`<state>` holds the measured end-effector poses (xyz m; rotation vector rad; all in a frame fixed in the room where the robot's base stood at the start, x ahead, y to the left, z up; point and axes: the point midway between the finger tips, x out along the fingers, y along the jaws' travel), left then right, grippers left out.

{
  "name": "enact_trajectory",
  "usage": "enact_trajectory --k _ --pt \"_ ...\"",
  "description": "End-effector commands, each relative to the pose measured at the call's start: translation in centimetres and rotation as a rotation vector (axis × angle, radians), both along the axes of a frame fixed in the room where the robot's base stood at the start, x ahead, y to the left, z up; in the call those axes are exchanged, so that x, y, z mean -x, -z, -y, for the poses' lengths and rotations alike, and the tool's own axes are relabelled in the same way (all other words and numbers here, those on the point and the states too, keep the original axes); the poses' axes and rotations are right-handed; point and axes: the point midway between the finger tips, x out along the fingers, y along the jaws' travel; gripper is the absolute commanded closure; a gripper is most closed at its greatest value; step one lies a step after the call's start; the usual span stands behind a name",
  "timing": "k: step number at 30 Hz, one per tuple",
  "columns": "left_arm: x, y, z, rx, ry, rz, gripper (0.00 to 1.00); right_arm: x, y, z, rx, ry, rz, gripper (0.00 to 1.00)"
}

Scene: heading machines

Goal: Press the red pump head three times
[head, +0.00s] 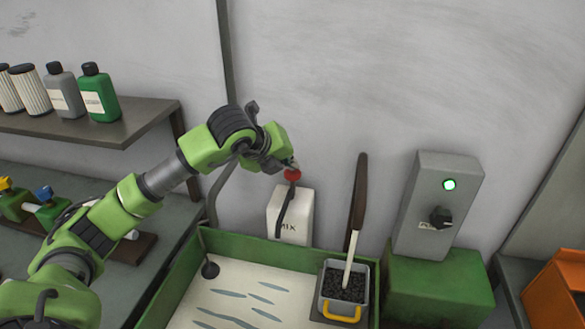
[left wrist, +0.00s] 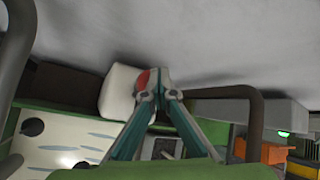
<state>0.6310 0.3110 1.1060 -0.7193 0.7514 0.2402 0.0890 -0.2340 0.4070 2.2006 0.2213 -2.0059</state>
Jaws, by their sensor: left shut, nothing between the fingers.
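The red pump head (head: 292,174) sits on top of a white bottle (head: 303,217) marked "MIX", behind the green-rimmed tray. My left gripper (head: 291,166) is shut and empty, with its fingertips right at the pump head from above. I cannot tell whether they touch it. In the left wrist view the closed fingertips (left wrist: 152,75) overlap part of the red pump head (left wrist: 142,79), and the white bottle (left wrist: 118,92) is beside them. A dark spout or tube runs down the bottle's front. My right gripper is not in view.
The green tray (head: 160,295) holds pale liquid. A small bin of dark granules (head: 345,285) with a brush handle (head: 358,205) stands at its right. A grey switch box (head: 436,190) with a lit green lamp is further right. A shelf (head: 90,125) with bottles is left.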

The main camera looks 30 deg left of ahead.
Motion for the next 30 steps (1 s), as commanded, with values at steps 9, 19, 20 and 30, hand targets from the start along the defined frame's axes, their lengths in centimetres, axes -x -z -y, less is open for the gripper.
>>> enact_trajectory --k 9,19,20,30 --pt "0.11 0.78 0.09 0.001 0.002 -0.008 1.00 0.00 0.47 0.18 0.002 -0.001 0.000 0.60" --pt "0.13 1.05 0.10 0.000 0.002 -0.009 1.00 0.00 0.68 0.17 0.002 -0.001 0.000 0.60" --pt "0.14 1.05 0.10 0.000 0.002 -0.009 1.00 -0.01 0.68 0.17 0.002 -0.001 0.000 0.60" --pt "0.11 0.47 0.11 0.001 0.002 -0.009 1.00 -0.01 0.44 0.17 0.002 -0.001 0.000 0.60"
